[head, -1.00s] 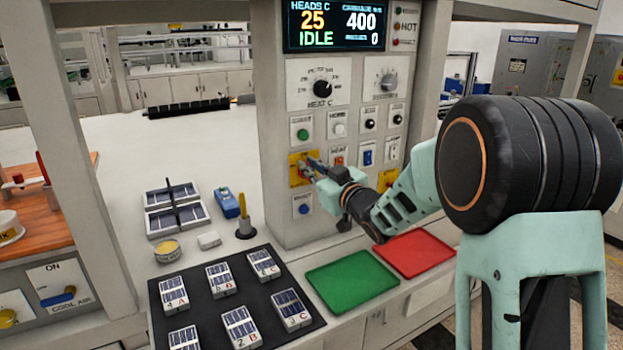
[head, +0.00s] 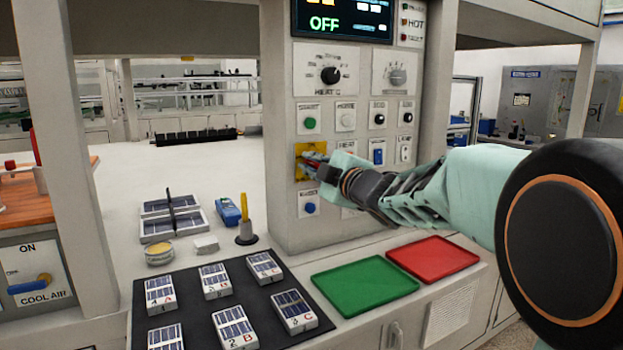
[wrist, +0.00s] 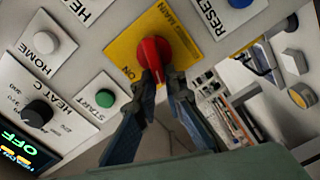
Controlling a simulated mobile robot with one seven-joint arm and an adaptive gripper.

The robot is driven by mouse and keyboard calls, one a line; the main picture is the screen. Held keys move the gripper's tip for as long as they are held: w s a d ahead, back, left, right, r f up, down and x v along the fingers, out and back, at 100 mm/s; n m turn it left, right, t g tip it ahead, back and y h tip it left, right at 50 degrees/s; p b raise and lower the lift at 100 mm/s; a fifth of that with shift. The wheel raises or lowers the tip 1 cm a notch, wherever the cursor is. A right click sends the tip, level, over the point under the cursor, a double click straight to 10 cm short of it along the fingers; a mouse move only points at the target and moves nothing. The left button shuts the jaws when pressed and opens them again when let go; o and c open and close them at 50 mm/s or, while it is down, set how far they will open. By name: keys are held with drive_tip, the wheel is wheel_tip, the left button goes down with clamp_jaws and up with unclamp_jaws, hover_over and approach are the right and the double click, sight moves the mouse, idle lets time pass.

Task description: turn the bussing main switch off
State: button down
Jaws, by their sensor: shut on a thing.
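The main switch is a red rotary handle (wrist: 153,52) on a yellow plate (wrist: 123,51) marked MAIN and ON in the wrist view. In the head view the yellow plate (head: 304,150) is on the lower left of the panel, and my gripper hides much of the handle. My gripper (wrist: 159,78) is shut on the red handle, with one finger on each side of its lower end. It also shows in the head view (head: 318,165), reaching in from the right. The display (head: 342,20) above reads OFF.
A green START button (wrist: 105,97), a HOME button (wrist: 46,42) and a blue RESET button (head: 310,208) surround the switch. A green tray (head: 365,286) and a red tray (head: 433,260) lie below the panel. A black mat (head: 235,310) holds several cells.

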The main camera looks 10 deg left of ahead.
drive_tip(key=shift+s+a+f+n+b, duration=0.1)
drive_tip(key=shift+f+n+b, duration=0.2)
drive_tip(key=shift+n+b, duration=0.8)
drive_tip(key=shift+f+n+b, duration=0.25)
drive_tip(key=shift+n+b, duration=0.75)
drive_tip(key=shift+n, duration=0.2)
drive_tip(key=c, duration=2)
unclamp_jaws()
drive_tip(key=shift+v, duration=3.75)
